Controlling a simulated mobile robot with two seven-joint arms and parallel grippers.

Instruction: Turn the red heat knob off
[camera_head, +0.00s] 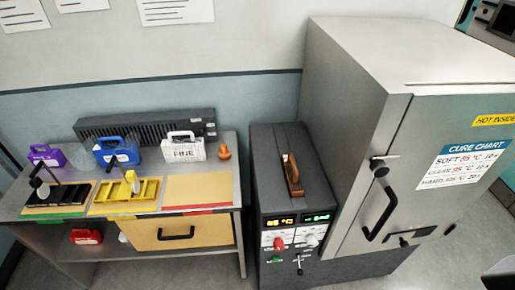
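The red heat knob (279,244) is on the front panel of a dark control box (290,170) standing between the bench and the oven. Above it an orange display (279,222) seems to read 85 °C. A green display (317,218) glows beside it, too small to read surely. A pale knob (312,240) sits right of the red one, and a small lever (299,265) is below. The red knob's pointer direction is too small to tell. Neither of my grippers is in view.
A large grey oven (370,120) with a closed door, door handle (379,215) and cure chart (462,163) stands right. Left is a metal bench (150,252) with coloured modules, trays and a drawer. A brown handle (292,175) tops the control box. Floor shows at lower right.

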